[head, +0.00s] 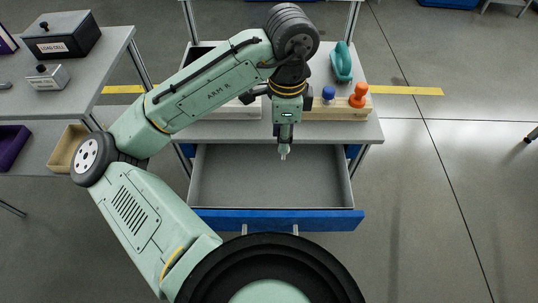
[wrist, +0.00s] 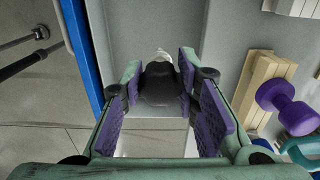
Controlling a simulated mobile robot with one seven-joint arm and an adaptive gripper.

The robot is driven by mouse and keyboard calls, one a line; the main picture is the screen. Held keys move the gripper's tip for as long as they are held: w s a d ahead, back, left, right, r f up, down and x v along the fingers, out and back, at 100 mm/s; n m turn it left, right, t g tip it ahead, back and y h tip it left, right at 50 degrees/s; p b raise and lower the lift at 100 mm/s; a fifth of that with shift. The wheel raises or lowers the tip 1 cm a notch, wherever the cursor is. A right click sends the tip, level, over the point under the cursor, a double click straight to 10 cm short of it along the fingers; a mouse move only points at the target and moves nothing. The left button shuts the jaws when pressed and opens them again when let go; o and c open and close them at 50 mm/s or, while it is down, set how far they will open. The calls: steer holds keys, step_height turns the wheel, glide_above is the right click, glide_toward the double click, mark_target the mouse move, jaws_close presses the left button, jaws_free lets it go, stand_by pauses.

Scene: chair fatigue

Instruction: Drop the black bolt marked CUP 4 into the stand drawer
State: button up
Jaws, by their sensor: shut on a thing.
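The stand drawer (head: 270,175) is pulled open, with a blue front (head: 280,220) and an empty-looking grey inside. My gripper (head: 284,152) hangs over the drawer, towards its back, pointing down. In the wrist view, my gripper (wrist: 158,90) has its purple pads closed on a black bolt (wrist: 160,85) with a pale tip. No CUP 4 marking is readable on it. The blue drawer front also shows in the wrist view (wrist: 82,45), to the left of the bolt. In the head view the bolt is mostly hidden by the gripper.
Behind the drawer, the stand top (head: 368,130) carries a wooden block (head: 340,112) with a blue knob (head: 328,94) and an orange one (head: 358,95). A teal object (head: 342,62) lies behind. A table (head: 100,75) with a LOAD CELL box (head: 62,36) stands left. Floor at right is clear.

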step_height(320, 180, down, 9)
steer(key=shift+r, duration=0.15)
stand_by(0.4)
steer(key=shift+f+b, duration=0.6)
steer(key=o, duration=1.1)
steer(key=shift+c, duration=0.2)
steer(key=shift+r, duration=0.15)
steer(key=shift+r+p, duration=0.35)
steer(key=shift+p, duration=0.05)
step_height(320, 180, up, 12)
steer(key=shift+s+r, duration=0.1)
steer(key=shift+r, duration=0.05)
